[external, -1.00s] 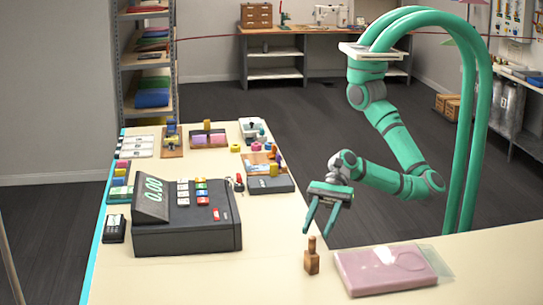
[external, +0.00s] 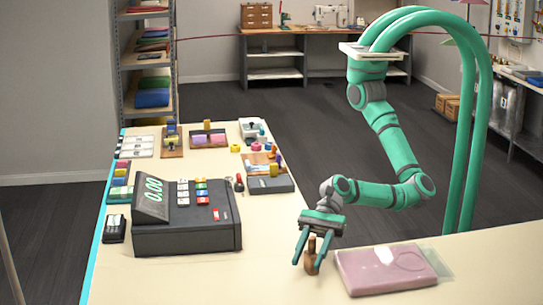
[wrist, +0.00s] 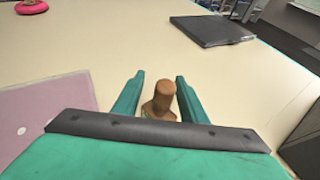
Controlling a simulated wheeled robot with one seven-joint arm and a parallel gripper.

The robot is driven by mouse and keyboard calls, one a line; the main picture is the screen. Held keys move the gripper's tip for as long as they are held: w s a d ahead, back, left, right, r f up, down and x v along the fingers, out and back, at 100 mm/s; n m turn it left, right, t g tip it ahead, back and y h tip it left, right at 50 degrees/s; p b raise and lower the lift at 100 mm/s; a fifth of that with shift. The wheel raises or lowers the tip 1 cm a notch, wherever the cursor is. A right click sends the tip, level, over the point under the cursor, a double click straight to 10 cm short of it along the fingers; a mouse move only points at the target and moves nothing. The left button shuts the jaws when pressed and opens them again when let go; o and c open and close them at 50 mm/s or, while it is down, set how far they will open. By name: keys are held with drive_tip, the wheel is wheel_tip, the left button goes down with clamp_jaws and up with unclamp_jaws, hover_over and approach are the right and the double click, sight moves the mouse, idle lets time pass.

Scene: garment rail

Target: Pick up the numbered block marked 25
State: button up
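A brown wooden block with an upright, peg-like handle (external: 311,258) stands on the cream counter. I can read no number 25 on it or on anything else. My gripper (external: 309,267) is open and lowered over this piece, with a finger on either side. In the wrist view, the handle (wrist: 164,95) rises between the two green fingers (wrist: 160,76), with small gaps showing on both sides. The base of the piece is partly hidden behind my gripper's dark front edge.
A pink flat packet (external: 385,270) lies just right of the wooden piece. A dark cash register (external: 187,235) stands to the left, with a card terminal (external: 114,229) beside it. Several small items and trays crowd the counter's far end. Bare counter (external: 260,275) lies between register and gripper.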

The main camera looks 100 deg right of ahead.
drive_tip(key=shift+w, duration=0.15)
drive_tip(key=shift+c, duration=0.6)
clamp_jaws()
